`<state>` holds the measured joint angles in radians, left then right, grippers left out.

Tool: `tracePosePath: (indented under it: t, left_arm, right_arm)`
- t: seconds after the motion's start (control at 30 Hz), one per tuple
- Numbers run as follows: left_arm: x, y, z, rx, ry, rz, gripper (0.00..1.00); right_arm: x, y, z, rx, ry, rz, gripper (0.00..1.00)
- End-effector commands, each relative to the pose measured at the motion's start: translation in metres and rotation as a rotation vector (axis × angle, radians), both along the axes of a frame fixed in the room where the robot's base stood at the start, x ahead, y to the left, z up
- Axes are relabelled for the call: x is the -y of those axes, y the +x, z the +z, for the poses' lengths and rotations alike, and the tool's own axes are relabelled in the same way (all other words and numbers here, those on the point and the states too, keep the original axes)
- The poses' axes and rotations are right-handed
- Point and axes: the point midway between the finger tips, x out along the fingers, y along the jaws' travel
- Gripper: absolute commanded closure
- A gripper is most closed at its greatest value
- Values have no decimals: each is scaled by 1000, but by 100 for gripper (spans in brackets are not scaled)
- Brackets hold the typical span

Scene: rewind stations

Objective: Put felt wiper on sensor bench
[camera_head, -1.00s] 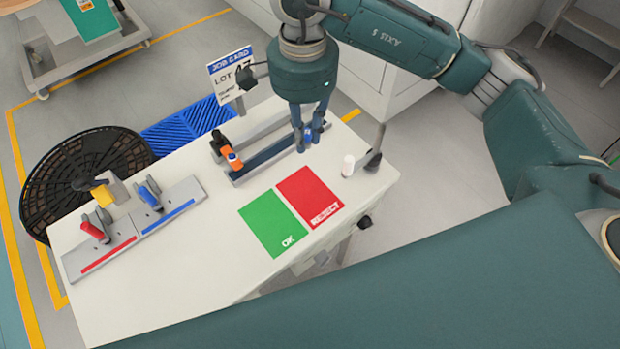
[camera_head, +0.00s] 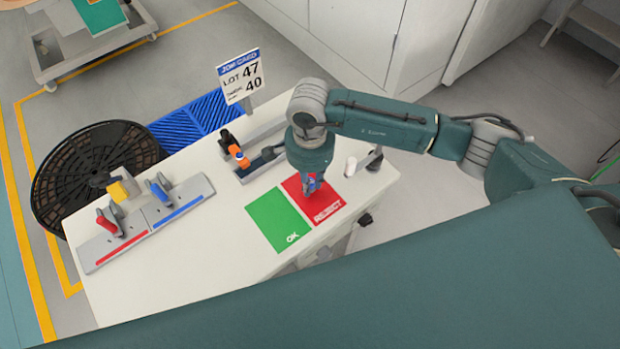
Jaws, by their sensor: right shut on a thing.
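My right gripper (camera_head: 311,190) points down over the red REJECT mat (camera_head: 331,206) on the white bench (camera_head: 200,240). It is shut on a small part with blue on it (camera_head: 311,179). The fingers hide most of this part, and I cannot tell whether it is the felt wiper or whether it touches the mat. No other thing in view is clearly a felt wiper. My left gripper is not in view.
The green OK mat (camera_head: 275,222) is bare. A grey rail fixture with an orange clamp (camera_head: 238,156) stands behind. A plate with red and blue toggle clamps (camera_head: 150,225) lies at left. A white cylinder (camera_head: 350,167) stands right. A job card (camera_head: 241,78) rises at the back.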

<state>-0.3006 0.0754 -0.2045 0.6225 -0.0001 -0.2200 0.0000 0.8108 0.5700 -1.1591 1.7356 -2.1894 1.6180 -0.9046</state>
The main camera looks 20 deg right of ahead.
Motion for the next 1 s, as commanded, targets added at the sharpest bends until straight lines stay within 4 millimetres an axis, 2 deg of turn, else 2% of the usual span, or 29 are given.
tracePosePath:
  t: [0.43,0.47,0.53,0.83,0.93,1.0]
  left_arm:
    - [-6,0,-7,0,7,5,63]
    - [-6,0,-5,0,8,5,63]
    - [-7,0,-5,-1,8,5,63]
    - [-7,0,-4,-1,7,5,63]
    - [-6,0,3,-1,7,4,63]
    - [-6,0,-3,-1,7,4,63]
  right_arm:
    - [0,1,-8,2,0,1,100]
    - [0,1,-7,2,1,1,77]
    - [0,1,-6,2,1,1,63]
    - [0,1,-5,1,0,1,62]
    - [0,0,1,1,0,0,62]
    - [-1,2,6,6,2,1,62]
